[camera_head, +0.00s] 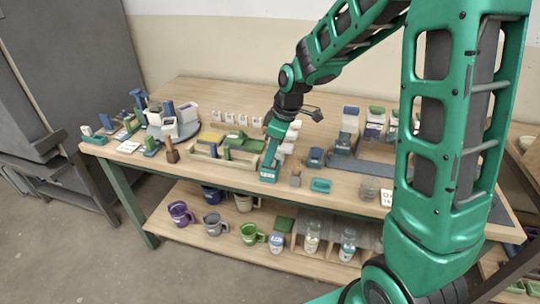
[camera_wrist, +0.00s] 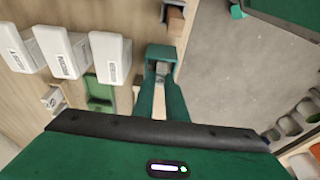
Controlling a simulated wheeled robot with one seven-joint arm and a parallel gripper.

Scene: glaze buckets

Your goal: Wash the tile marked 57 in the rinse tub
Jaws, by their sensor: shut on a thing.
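My gripper (camera_head: 271,160) reaches down over the front part of the wooden bench and is shut on a small teal piece (camera_head: 268,174) with a pale label. In the wrist view the two green fingers (camera_wrist: 161,84) close on this teal piece (camera_wrist: 162,52). Its label is too small to read, so I cannot tell whether it is the tile marked 57. I cannot single out the rinse tub for sure. A small teal tray (camera_head: 320,185) sits on the bench to the right of my gripper.
White labelled containers (camera_wrist: 110,57) stand in a row left of my fingers in the wrist view. A wooden holder with green pieces (camera_head: 240,142) is to the left. The floor (camera_head: 90,265) is clear at front left.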

